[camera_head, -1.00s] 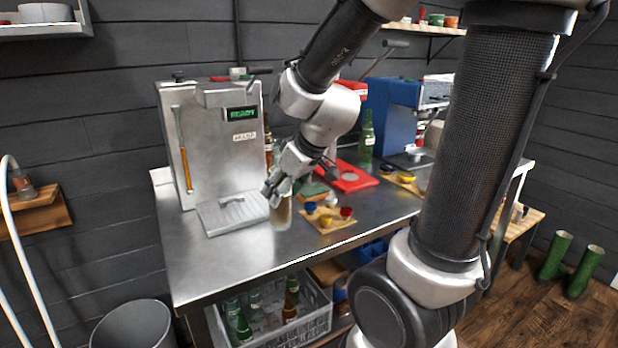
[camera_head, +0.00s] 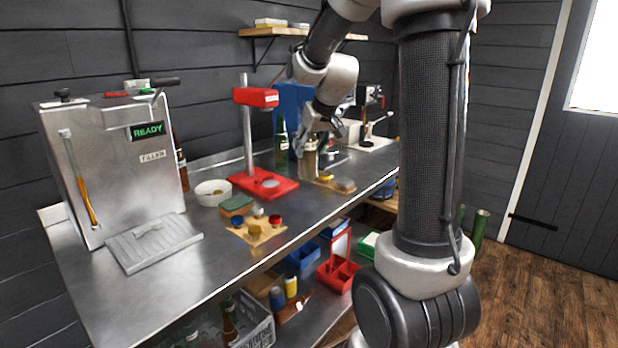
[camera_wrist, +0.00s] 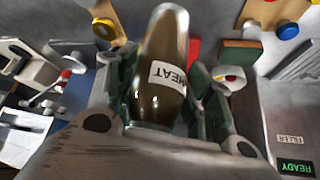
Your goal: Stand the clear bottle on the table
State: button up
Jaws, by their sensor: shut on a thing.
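The clear bottle, with brownish contents (camera_head: 309,163), hangs upright below my gripper (camera_head: 311,143) at the back right of the steel table (camera_head: 185,265). In the wrist view, the bottle (camera_wrist: 158,97) lies between my two fingers (camera_wrist: 163,100), and a white label, partly readable as "EAT", faces the camera. My gripper is shut on the bottle. I cannot tell whether its base touches the table.
A green bottle (camera_head: 281,145) stands just left of the held bottle. A red stand (camera_head: 264,184), a white bowl (camera_head: 213,193) and a board with coloured caps (camera_head: 256,231) lie further left. The filler machine (camera_head: 110,170) is at far left. Bare steel runs along the front.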

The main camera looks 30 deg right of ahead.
aim_at(311, 176)
jog(key=f, duration=0.5)
jog(key=shift+d+f, duration=0.25)
jog(key=shift+f, duration=2.05)
jog(key=o, duration=1.5)
jog(key=shift+a+f, duration=0.1)
jog(key=shift+f, duration=0.05)
jog(key=shift+c, duration=0.2)
